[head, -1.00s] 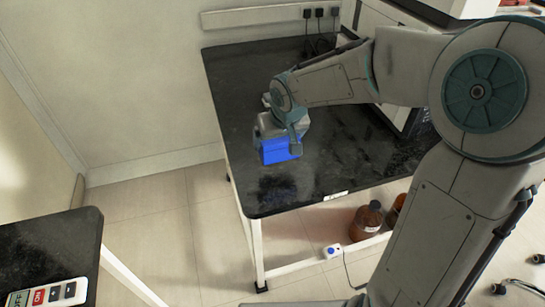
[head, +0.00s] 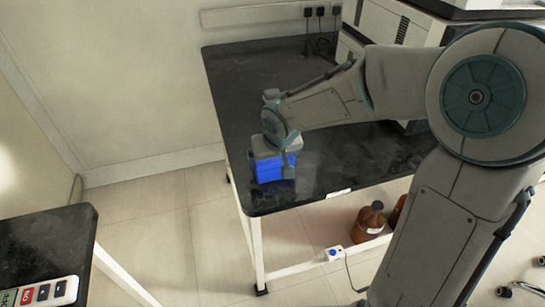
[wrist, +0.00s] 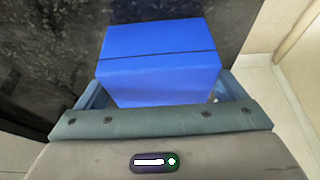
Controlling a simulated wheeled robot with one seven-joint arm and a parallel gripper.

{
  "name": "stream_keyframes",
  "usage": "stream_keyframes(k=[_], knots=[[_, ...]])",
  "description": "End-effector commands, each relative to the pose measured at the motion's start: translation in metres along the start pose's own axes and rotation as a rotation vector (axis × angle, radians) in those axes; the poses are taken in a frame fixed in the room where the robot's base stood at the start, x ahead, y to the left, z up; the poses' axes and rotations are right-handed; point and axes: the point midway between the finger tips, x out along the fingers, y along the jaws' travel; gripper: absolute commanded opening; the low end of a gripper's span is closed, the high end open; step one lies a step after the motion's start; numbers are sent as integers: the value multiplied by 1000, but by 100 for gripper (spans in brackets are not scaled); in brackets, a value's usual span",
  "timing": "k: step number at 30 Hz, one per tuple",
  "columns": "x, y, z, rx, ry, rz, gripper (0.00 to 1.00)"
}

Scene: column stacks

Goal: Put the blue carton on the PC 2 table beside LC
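The blue carton (head: 268,170) is in my gripper (head: 275,158), over the front left part of the black table (head: 235,85). In the wrist view the carton (wrist: 160,65) sits between the teal fingers, which lie along its two sides. A dark seam runs across it. I cannot tell whether its underside touches the tabletop. A small white label (head: 338,194) is on the table's front edge, too small to read.
Grey-white instruments (head: 400,30) stand at the table's back right, partly behind my arm. Brown bottles (head: 369,220) are below the table. The tabletop's back left is clear.

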Motion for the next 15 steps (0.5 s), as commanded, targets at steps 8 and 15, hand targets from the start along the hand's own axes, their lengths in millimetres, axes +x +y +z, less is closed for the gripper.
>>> stream_keyframes(k=[8,15], knots=[[-1,0,0,0,0,0,100],[-24,1,-3,1,1,2,100]])
